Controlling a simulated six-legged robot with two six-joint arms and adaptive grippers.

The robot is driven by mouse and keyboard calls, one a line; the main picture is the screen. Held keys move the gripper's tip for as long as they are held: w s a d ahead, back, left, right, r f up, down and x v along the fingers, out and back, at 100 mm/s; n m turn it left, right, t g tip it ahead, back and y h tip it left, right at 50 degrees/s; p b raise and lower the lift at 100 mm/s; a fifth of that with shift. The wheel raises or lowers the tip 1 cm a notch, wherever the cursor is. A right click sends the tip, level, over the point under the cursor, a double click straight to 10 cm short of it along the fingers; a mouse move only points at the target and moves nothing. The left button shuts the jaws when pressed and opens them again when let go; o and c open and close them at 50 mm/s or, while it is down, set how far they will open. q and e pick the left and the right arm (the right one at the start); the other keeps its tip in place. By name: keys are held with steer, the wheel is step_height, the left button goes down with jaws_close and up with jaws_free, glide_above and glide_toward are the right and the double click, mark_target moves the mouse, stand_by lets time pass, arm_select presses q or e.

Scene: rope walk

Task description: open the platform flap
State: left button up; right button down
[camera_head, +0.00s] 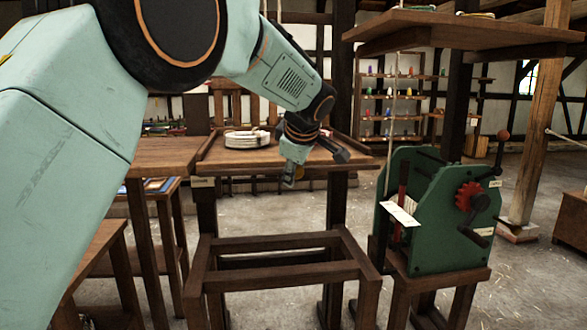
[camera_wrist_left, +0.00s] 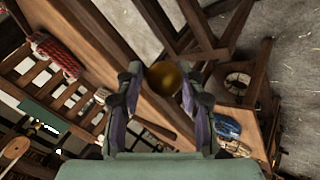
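A wooden platform (camera_head: 255,169) with a small label on its front edge stands in the middle of the head view; I cannot tell which board is the flap. My left gripper (camera_head: 316,168) is over its right front part, fingers apart. In the left wrist view a round brass-coloured knob (camera_wrist_left: 163,78) shows between the spread fingertips of the left gripper (camera_wrist_left: 158,92). The knob looks close to the fingers; I cannot tell whether they touch it. A wooden board (camera_wrist_left: 112,62) runs diagonally behind it. My right gripper is in neither view.
A white rope coil (camera_head: 247,139) lies on the platform. A low wooden frame (camera_head: 280,280) stands in front. A green crank machine (camera_head: 440,225) with a white tag stands at the right, below a high wooden shelf (camera_head: 455,30). Stone floor is free beyond.

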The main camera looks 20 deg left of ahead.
arm_select(q)
steer(key=o, duration=0.3)
steer(key=shift+w+f, duration=0.25)
steer(key=shift+f, duration=0.6)
steer(key=shift+w, duration=0.25)
steer(key=shift+s+r, duration=0.25)
steer(key=shift+r, duration=0.05)
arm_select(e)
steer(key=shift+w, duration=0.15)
arm_select(q)
steer(key=shift+w, duration=0.15)
steer(key=v, duration=1.1)
steer(key=shift+s+r, duration=0.2)
steer(key=shift+r, duration=0.1)
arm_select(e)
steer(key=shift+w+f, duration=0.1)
arm_select(q)
steer(key=shift+s+d+r, duration=0.1)
steer(key=shift+d, duration=0.05)
